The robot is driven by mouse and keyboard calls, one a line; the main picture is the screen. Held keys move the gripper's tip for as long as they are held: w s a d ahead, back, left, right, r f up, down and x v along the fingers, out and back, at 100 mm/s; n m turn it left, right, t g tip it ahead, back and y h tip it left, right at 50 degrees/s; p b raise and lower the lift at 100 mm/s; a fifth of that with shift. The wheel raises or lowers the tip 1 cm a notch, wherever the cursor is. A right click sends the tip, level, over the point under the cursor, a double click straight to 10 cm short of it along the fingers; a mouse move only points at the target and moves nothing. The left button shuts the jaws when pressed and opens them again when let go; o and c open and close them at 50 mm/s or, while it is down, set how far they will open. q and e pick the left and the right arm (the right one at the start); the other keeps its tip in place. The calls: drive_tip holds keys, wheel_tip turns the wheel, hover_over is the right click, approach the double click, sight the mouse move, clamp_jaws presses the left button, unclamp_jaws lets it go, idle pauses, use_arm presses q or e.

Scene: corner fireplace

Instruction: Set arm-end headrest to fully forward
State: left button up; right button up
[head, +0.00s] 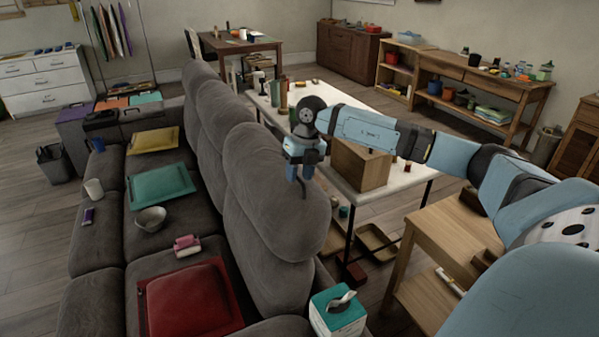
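A long dark grey sofa runs from the near centre to the back left. Its rounded grey headrests stand in a row along the backrest. The nearest, end headrest (275,200) is a tall cushion, seen from above and to one side; its exact tilt is hard to judge. My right gripper (303,190) comes in from the right and points down beside the upper right side of this headrest. I cannot tell whether it touches the cushion. Its small dark tips do not show whether it is open or shut. My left gripper is not in view.
The seats hold a red cushion (190,300), a pink item (187,246), a bowl (150,219) and a teal cushion (161,186). A tissue box (338,312) stands at the near end. A wooden box (360,166) is on the white table (405,178) behind the sofa.

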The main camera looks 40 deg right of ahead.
clamp_jaws()
